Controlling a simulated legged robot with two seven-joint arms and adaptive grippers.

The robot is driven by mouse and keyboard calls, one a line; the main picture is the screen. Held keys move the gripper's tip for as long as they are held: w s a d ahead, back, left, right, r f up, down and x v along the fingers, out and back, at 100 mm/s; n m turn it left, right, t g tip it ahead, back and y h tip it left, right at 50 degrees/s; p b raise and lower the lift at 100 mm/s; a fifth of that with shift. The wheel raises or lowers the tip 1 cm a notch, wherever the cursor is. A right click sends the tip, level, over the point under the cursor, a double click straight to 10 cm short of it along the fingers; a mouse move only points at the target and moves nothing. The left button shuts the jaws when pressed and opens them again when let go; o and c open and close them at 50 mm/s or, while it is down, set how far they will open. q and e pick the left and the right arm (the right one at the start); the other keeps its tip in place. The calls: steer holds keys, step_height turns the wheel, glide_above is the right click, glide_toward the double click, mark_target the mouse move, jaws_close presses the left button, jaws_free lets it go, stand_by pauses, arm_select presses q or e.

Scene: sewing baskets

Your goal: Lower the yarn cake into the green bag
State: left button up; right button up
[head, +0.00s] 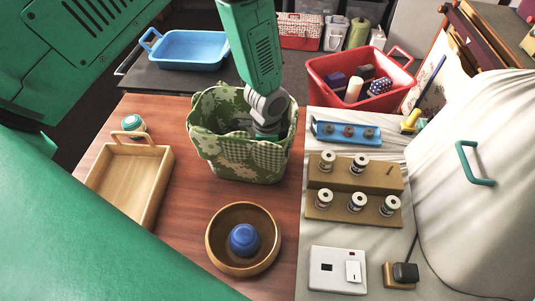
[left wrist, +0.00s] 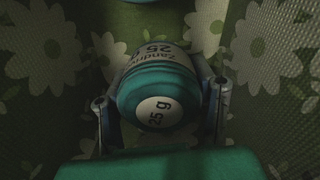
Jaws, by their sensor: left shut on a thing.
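My left gripper (left wrist: 160,97) reaches down into the bag and is shut on the yarn cake (left wrist: 160,82), one finger on each side. The yarn cake is teal with a pale label reading 25 g. In the head view the bag's wall hides the fingertips and the yarn cake. I cannot tell whether the yarn cake touches the bag's floor. My right gripper is not in view.
A wooden tray (head: 155,190) and a second teal roll (head: 134,124) lie left of the bag. A wooden bowl (head: 216,243) with a blue ball (head: 243,240) stands in front. Spool racks (head: 330,212) and a red basket (head: 345,103) are right. Another teal thing (left wrist: 50,3) shows in the wrist view.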

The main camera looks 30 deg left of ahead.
arm_select(q)
steer(key=shift+f, duration=0.2)
steer(key=o, duration=1.2)
steer(key=shift+r, duration=0.1)
step_height(320, 180, up, 12)
steer(key=shift+f, duration=0.15)
